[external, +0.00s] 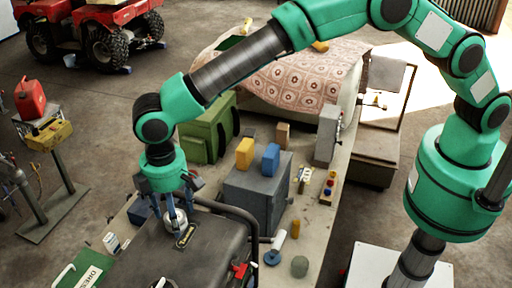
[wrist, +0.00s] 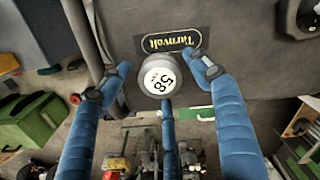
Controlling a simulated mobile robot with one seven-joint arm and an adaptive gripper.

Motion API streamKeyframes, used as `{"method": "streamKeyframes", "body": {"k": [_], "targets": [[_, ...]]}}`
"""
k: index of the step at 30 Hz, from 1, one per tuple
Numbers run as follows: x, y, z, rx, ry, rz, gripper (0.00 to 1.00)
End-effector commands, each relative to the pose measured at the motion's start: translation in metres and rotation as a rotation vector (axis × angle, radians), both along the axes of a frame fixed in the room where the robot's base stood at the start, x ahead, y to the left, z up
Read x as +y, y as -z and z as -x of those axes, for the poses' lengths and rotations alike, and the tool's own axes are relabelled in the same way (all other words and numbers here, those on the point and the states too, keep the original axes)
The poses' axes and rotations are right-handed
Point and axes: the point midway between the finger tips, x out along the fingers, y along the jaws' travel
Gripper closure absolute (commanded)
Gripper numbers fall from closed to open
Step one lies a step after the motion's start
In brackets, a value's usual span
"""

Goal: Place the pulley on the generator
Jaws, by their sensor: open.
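A round grey metal piece with a white face marked "58", which looks like the pulley (wrist: 160,77), sits on the dark generator (wrist: 240,62) beside its yellow-lettered "Turnvolt" plate. In the external view the pulley (external: 176,224) is partly covered by my fingers on top of the generator (external: 210,258). My gripper (external: 174,210) points down over it. In the wrist view the blue fingers of my gripper (wrist: 162,75) are spread around the pulley, with gaps visible at the sides. Contact with the nearest finger is unclear.
A grey box (external: 255,203) bearing a yellow block (external: 244,153) and a blue block (external: 271,158) stands right of my gripper. A dark hose (external: 238,212) curves close by. Small items lie on the bench at right.

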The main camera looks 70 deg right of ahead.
Motion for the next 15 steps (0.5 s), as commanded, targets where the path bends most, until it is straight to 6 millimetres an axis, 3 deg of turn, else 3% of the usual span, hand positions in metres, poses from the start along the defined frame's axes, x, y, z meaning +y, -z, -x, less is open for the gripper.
{"method": "streamKeyframes", "body": {"k": [8,15], "targets": [[0.000,-0.028,0.000,-0.002,0.000,-0.001,0.37],[0.001,-0.068,-0.001,-0.002,0.000,-0.002,0.37]]}}
